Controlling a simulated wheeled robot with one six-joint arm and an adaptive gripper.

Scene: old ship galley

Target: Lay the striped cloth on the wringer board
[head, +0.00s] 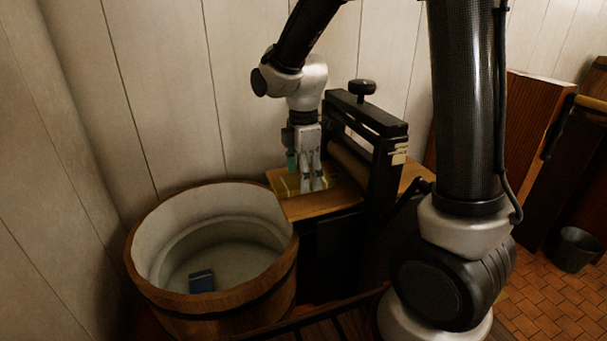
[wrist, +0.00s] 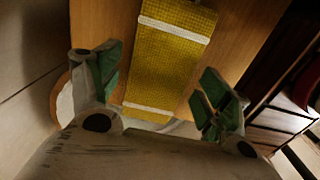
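The striped cloth (head: 289,186) is yellow with white stripes and lies flat on the wooden wringer board (head: 322,205). In the wrist view the cloth (wrist: 168,65) runs lengthwise over the board (wrist: 232,50), with a white stripe near each end that shows. My gripper (head: 313,182) is above the cloth, pointing down. In the wrist view its green-padded fingers (wrist: 160,85) are spread wide, one on each side of the cloth, with nothing between them held. I cannot tell how high the fingertips are above the board.
The wringer's dark frame (head: 376,125) with a top knob stands just right of my gripper. A round wooden tub (head: 140,275) stands at the left, with a blue block (head: 201,281) inside. A metal bucket (head: 577,250) stands on the tiled floor at right. A plank wall is behind.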

